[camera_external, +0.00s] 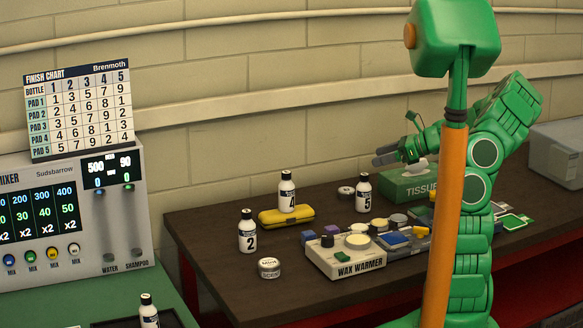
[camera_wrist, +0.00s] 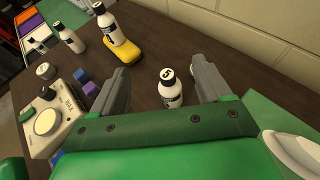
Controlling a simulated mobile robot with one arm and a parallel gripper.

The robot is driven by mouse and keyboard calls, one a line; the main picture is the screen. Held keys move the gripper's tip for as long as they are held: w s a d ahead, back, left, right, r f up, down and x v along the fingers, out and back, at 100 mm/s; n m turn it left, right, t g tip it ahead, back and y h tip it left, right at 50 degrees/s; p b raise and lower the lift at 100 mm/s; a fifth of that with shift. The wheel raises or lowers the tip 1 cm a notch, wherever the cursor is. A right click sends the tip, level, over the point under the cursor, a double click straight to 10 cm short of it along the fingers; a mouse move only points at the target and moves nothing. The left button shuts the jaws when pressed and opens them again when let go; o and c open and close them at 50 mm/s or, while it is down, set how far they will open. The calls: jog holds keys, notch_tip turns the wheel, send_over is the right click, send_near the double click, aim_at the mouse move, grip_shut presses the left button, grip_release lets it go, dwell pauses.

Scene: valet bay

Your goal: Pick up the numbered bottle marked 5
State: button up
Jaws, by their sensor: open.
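The bottle marked 5 (camera_external: 363,192) is white with a black cap and dark label. It stands upright on the dark table, left of the green tissue box. In the wrist view the same bottle (camera_wrist: 170,90) shows between and beyond my fingers, with a 5 on its cap. My gripper (camera_external: 384,160) is above the table, up and to the right of this bottle in the external view. In the wrist view my gripper (camera_wrist: 165,82) is open, with its two grey fingers apart and nothing held. Bottle 4 (camera_external: 287,192) stands on a yellow case; bottle 2 (camera_external: 247,232) stands nearer the front.
The tissue box (camera_external: 408,186) is close to the right of bottle 5. The wax warmer (camera_external: 345,262) and small colored blocks lie in front of it. A small round tin (camera_external: 346,192) sits beside it on the left. The wall runs behind the table.

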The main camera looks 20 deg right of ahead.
send_near(355, 192)
jog(key=shift+w+a+f, duration=0.2)
jog(key=shift+w+f, duration=0.15)
jog(key=shift+w, duration=0.25)
jog(key=shift+w+a+f, duration=0.25)
jog(key=shift+w+f, duration=0.1)
jog(key=shift+w, duration=0.25)
jog(key=shift+x, duration=3.9)
jog(key=shift+w+d+f, duration=0.1)
jog(key=shift+d, duration=0.05)
jog(key=c, duration=1.1)
